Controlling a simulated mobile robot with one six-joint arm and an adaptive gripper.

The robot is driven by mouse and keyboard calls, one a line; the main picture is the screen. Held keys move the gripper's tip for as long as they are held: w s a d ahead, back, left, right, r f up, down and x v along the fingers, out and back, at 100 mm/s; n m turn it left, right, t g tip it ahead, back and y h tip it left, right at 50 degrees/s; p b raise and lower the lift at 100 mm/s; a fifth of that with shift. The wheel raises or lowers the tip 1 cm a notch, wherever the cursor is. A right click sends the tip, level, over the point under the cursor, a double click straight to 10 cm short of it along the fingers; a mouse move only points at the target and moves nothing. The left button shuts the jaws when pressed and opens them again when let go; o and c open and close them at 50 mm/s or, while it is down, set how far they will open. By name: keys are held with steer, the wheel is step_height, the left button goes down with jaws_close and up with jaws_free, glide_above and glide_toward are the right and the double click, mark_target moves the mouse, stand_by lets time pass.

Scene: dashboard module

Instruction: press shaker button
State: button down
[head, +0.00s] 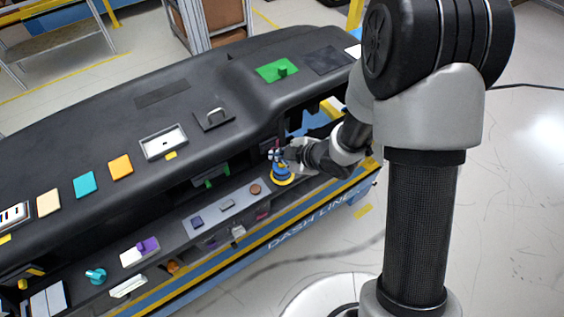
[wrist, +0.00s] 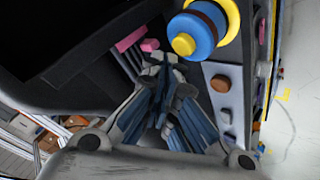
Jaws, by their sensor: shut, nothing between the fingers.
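What looks like the shaker (wrist: 205,32) is a blue round body with a dark band, a yellow round button (wrist: 184,45) on its end and a yellow ring around its base. In the head view the blue body (head: 281,173) stands in its yellow ring on the dashboard's lower ledge, partly hidden by my gripper. My gripper (wrist: 165,66) is shut and empty. Its fingertips are beside the yellow button in the wrist view, and I cannot tell whether they touch it. In the head view my gripper (head: 280,152) is at the shaker's upper part.
A brown knob (head: 255,189) is on the ledge left of the shaker and also shows in the wrist view (wrist: 220,83). A pink block (wrist: 149,45) is near the fingertips. The black dashboard (head: 110,130) overhangs the ledge. Open floor (head: 520,200) lies to the right.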

mark_target(280, 165)
steer(key=shift+f+b, duration=0.35)
steer(key=shift+f, duration=0.05)
steer(key=shift+f+b, duration=0.4)
stand_by(0.4)
steer(key=shift+r, duration=0.1)
steer(key=shift+r+p, duration=0.65)
steer(key=shift+r, duration=0.1)
step_height(280, 165, up, 5)
steer(key=p, duration=0.4)
stand_by(1.0)
